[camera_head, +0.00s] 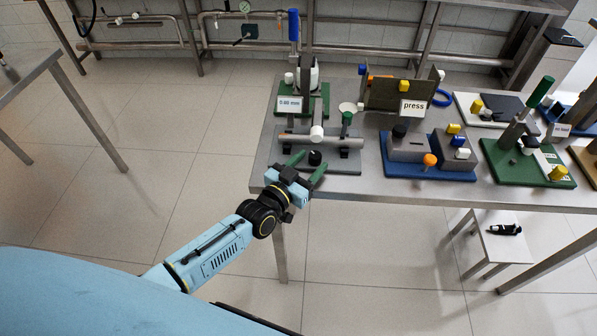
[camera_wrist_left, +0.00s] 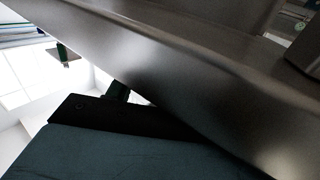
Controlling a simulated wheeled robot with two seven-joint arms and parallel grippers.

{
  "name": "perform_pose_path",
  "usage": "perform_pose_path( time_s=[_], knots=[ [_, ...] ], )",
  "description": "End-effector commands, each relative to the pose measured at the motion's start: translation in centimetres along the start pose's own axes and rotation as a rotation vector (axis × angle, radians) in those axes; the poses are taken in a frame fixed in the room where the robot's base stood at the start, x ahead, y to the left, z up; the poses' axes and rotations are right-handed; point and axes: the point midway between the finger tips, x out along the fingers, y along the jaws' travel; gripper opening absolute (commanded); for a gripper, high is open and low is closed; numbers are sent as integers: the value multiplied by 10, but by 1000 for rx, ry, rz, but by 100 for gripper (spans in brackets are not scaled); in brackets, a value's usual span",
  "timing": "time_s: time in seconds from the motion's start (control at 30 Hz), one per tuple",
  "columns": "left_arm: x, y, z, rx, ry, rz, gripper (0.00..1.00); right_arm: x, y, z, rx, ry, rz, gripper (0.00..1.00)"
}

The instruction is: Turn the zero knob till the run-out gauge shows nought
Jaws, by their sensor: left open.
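The run-out gauge (camera_head: 289,104) is a small pale display at the left end of the bench, and it appears to read 0.60 mm. Below it, on a grey base plate, a round black knob (camera_head: 315,157) with a pale mark on top stands in front of a horizontal metal shaft (camera_head: 300,139); it looks like the zero knob. My left gripper (camera_head: 308,164) is open, its two green fingers spread at the front edge of the plate. The knob shows between or just beyond the fingertips; I cannot tell whether they touch it. In the left wrist view the knob is not visible.
A blue-handled lever (camera_head: 294,26) rises at the back. To the right are a press (camera_head: 394,93), a blue fixture (camera_head: 430,174) and a green fixture (camera_head: 508,170).

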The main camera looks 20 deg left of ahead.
Motion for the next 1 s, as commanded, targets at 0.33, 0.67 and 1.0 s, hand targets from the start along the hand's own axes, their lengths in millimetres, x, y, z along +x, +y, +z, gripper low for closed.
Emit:
perform_pose_path(
  time_s=[0.33, 0.67, 1.0],
  knots=[
    [-65, 0, 1, 0, -4, 0, 52, -8, 0, -1, 0, 0, 0, 0],
    [-121, 0, 0, 1, -1, 0, 52, -10, 0, -1, 0, 0, 0, 0],
    [-131, 0, -1, 1, 2, 0, 52, -10, 0, -1, 0, 0, 0, 0]
  ],
)
